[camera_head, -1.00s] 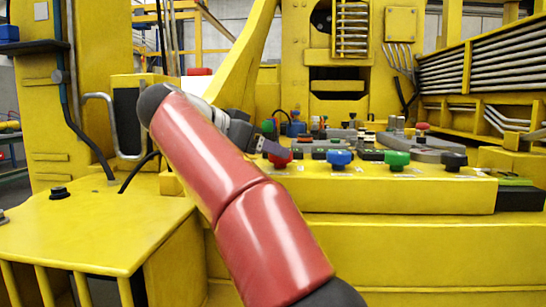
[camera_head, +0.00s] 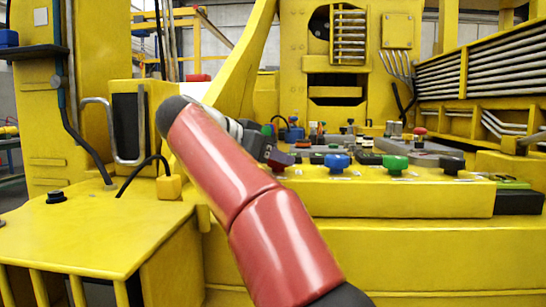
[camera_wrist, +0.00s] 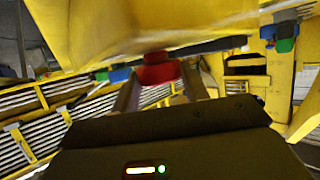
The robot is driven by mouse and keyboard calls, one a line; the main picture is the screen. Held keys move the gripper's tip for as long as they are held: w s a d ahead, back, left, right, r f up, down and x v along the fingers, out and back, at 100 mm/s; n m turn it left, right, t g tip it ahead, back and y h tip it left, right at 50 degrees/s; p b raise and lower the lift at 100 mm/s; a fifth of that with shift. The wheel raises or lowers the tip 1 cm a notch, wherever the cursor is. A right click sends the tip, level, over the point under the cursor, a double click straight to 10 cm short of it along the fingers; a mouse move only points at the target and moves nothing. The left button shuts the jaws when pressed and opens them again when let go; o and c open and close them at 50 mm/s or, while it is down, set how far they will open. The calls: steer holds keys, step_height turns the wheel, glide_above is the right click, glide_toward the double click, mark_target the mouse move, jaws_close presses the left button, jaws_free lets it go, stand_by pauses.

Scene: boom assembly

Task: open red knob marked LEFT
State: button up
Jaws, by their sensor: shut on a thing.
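The red knob (camera_wrist: 158,70) shows between my gripper's two fingers (camera_wrist: 160,88) in the wrist view. My gripper is shut on it. In the head view my gripper (camera_head: 281,159) is at the left end of the knob row on the yellow console (camera_head: 400,198), and it hides most of the red knob there. The marking by this knob cannot be read.
A blue knob (camera_head: 337,162), a green knob (camera_head: 395,165) and a black knob (camera_head: 452,166) stand to the right along the console's front edge. More small controls sit behind them. A yellow ledge (camera_head: 90,235) lies at the left.

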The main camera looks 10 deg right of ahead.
steer(key=n+t+y+b, duration=0.1)
steer(key=n+t+b, duration=0.1)
steer(key=n+t+y+b, duration=0.1)
steer(key=shift+s+d+f+y+b, duration=0.15)
steer(key=shift+s+d+y+b, duration=0.15)
steer(key=shift+b, duration=0.1)
steer(key=n+t+y+b, duration=0.1)
steer(key=n+y, duration=0.1)
steer(key=n+t+y, duration=0.2)
steer(key=n, duration=0.1)
steer(key=shift+s+d+b, duration=0.15)
steer(key=shift+d+b, duration=0.05)
steer(key=shift+b, duration=0.15)
steer(key=n+y, duration=0.1)
steer(key=n+t+y+p, duration=0.1)
steer(key=n+y, duration=0.2)
steer(key=y, duration=0.1)
steer(key=shift+d+r, duration=0.3)
steer(key=n+y, duration=0.1)
steer(key=n+y+p, duration=0.1)
steer(key=n+y, duration=0.1)
steer(key=n+y+p, duration=0.1)
steer(key=y, duration=0.1)
steer(key=shift+d+f+n+g, duration=0.1)
steer(key=shift+d+n+g, duration=0.2)
steer(key=shift+n, duration=0.1)
steer(key=shift+n+g+y, duration=0.3)
steer(key=shift+n+y, duration=0.2)
steer(key=shift+y, duration=0.2)
steer(key=shift+f, duration=0.15)
